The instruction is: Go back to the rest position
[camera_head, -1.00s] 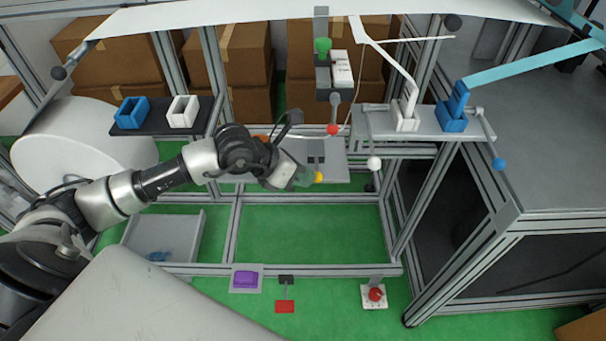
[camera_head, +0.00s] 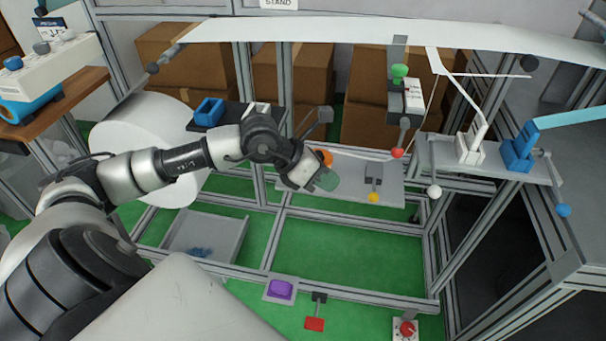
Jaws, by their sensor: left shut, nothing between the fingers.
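My left arm comes in from the left and reaches over the frame of the mask line. My left gripper (camera_head: 326,180) is at the middle of the view, shut and empty. It is in front of the left end of a grey plate (camera_head: 350,186), close to an orange knob (camera_head: 323,158) there. I cannot tell whether it touches anything. My right gripper is not in view.
A yellow-tipped lever (camera_head: 373,197) stands right of the gripper. Red (camera_head: 397,153) and white (camera_head: 434,192) knobs hang further right. A white roll (camera_head: 150,150) and a grey tray (camera_head: 205,240) are near my left arm. Green floor shows through the open frame.

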